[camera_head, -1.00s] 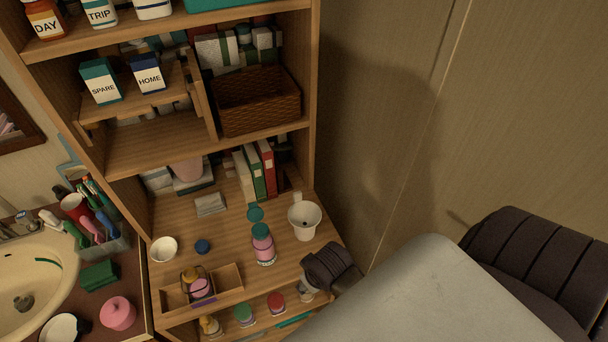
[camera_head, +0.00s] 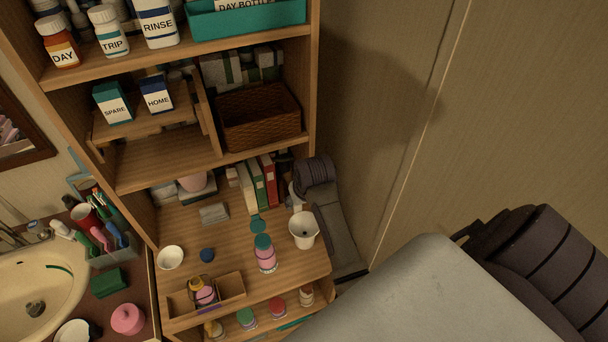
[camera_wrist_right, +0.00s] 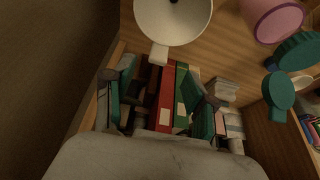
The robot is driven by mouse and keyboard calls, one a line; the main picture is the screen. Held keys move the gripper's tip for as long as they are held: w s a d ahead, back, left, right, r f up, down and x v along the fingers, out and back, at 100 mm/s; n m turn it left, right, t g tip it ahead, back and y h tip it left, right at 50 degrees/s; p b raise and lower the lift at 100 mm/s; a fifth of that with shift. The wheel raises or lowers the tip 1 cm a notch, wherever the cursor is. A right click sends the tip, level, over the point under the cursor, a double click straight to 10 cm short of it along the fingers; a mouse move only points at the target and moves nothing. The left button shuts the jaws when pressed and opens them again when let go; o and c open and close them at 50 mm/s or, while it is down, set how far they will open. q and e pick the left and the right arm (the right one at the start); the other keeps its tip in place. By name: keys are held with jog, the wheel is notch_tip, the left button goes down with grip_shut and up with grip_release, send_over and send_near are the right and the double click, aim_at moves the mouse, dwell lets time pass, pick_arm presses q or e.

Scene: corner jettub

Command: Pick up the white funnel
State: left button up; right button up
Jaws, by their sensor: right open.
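The white funnel (camera_head: 304,232) stands wide mouth up on the right part of the wooden shelf, with a small tab handle pointing toward the books. The right wrist view shows its bowl (camera_wrist_right: 172,18) at the top, cut by the frame edge, with the tab just below. My right gripper (camera_wrist_right: 160,104) is open and empty; its dark fingers are apart, with the tab beyond the gap between them. In the head view my right wrist is behind and right of the funnel, and its fingertips are not clear. My left gripper is not in view.
A white bowl (camera_head: 170,258), blue cap (camera_head: 207,255) and wooden tray (camera_head: 233,285) are further left. A shelf (camera_head: 250,150) is overhead.

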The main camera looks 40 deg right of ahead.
aim_at(298, 207)
jog(key=shift+x, duration=1)
jog(key=p+x, duration=0.2)
jog(key=x, duration=0.2)
jog(key=shift+d, duration=0.1)
jog(key=shift+w+f, duration=0.2)
jog(key=shift+f, duration=0.45)
grip_shut()
